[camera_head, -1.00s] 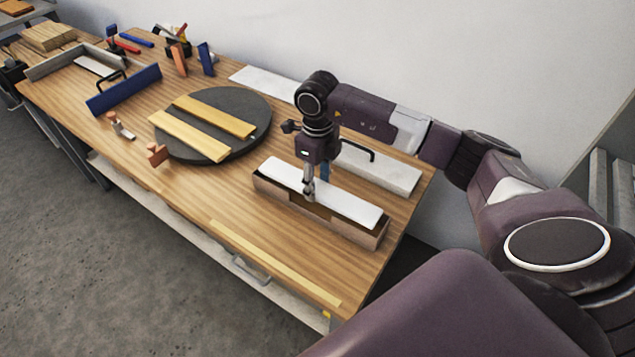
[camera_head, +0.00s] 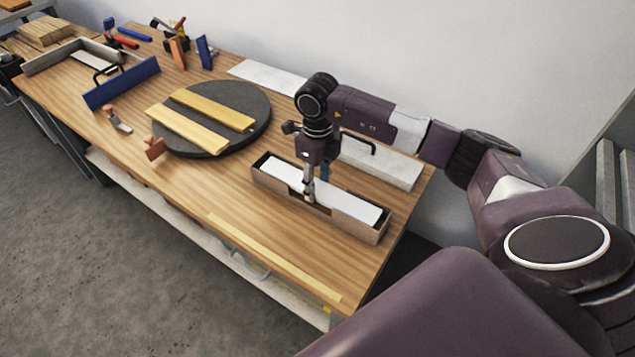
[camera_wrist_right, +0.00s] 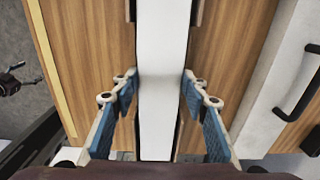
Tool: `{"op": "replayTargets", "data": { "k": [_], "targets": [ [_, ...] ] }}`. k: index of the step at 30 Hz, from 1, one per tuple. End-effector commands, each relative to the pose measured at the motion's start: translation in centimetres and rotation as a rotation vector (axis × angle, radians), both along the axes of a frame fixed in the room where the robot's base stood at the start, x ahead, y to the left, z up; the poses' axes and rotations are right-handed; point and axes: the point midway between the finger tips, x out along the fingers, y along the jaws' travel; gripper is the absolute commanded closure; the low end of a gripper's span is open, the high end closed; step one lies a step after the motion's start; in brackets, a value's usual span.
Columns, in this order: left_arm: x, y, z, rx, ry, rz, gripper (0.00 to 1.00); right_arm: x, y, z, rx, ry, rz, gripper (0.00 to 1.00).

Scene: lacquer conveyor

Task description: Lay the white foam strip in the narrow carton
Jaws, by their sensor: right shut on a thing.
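The white foam strip (camera_head: 350,205) lies lengthwise within the narrow carton (camera_head: 372,233), its top at about the level of the carton's rim. Whether it touches the floor of the carton is hidden. My right gripper (camera_head: 310,190) points down at the strip's middle, at the gaps in the carton's long walls, and is shut on the strip. In the right wrist view the strip (camera_wrist_right: 162,60) runs between the two blue-padded fingers (camera_wrist_right: 158,88).
A dark round turntable (camera_head: 258,103) with two yellow wooden strips stands left of the carton. A pale block with a black handle (camera_head: 395,170) lies behind the carton. A yellow line (camera_head: 275,259) runs near the table's front edge. Clear tabletop lies in front of the carton.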

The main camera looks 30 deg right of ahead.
Motion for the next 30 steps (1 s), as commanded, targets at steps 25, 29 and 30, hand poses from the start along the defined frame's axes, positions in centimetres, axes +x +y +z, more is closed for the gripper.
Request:
{"op": "replayTargets", "data": {
  "k": [25,29,30],
  "targets": [
    [-0.1,-0.1,-1.5,-0.001,0.001,-0.001,0.24,0.0,0.0,-2.0,0.000,0.001,0.000,0.59],
    [-0.1,-0.1,-1.5,-0.001,0.001,0.000,0.24,0.0,0.0,-2.0,0.000,0.001,0.000,0.59],
    [-0.1,-0.1,-1.5,-0.001,0.001,0.000,0.24,0.0,0.0,-2.0,0.000,0.001,0.000,0.59]
  ]
}}
